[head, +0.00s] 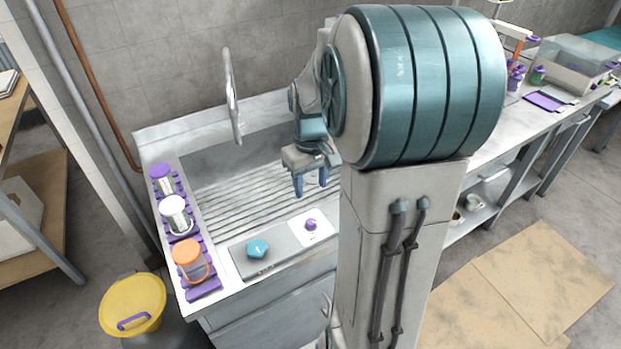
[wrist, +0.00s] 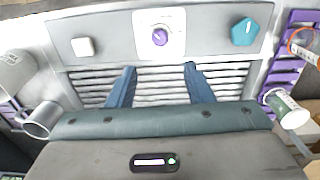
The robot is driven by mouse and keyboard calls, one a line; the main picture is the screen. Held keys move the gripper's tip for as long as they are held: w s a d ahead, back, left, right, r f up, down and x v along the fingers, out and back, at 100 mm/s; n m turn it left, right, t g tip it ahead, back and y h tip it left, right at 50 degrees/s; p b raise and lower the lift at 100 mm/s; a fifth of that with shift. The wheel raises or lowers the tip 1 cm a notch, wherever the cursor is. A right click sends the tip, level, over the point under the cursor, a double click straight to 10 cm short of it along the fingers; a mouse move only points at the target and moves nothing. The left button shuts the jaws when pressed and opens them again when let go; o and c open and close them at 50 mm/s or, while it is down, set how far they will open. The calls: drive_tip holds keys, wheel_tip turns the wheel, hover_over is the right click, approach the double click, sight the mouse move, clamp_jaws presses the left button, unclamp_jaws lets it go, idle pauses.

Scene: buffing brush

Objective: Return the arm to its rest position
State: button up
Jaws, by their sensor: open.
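My gripper (head: 311,184) is open and empty, held above the ribbed sink basin (head: 225,205). In the wrist view its two blue fingers (wrist: 160,85) stand apart with only the ribbed sink floor showing between them. In the head view my arm's large teal and grey links hide part of the counter to the right of the gripper.
A grey panel (head: 285,257) at the sink's front edge bears a teal pentagonal piece (head: 257,249) and a purple knob (head: 310,224). Several lidded jars, one orange-topped (head: 188,254), stand on a purple rack at left. A faucet (head: 232,95) rises behind. A yellow bin (head: 132,304) stands below.

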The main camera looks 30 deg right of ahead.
drive_tip(key=shift+r, duration=0.7)
drive_tip(key=s+a+r+t, duration=0.1)
drive_tip(key=s+a+r, duration=0.1)
drive_tip(key=s+a, duration=0.4)
drive_tip(key=s+a+r+t, duration=0.2)
drive_tip(key=s+a, duration=0.4)
drive_tip(key=s, duration=0.1)
drive_tip(key=shift+r+m+t, duration=0.3)
idle(0.4)
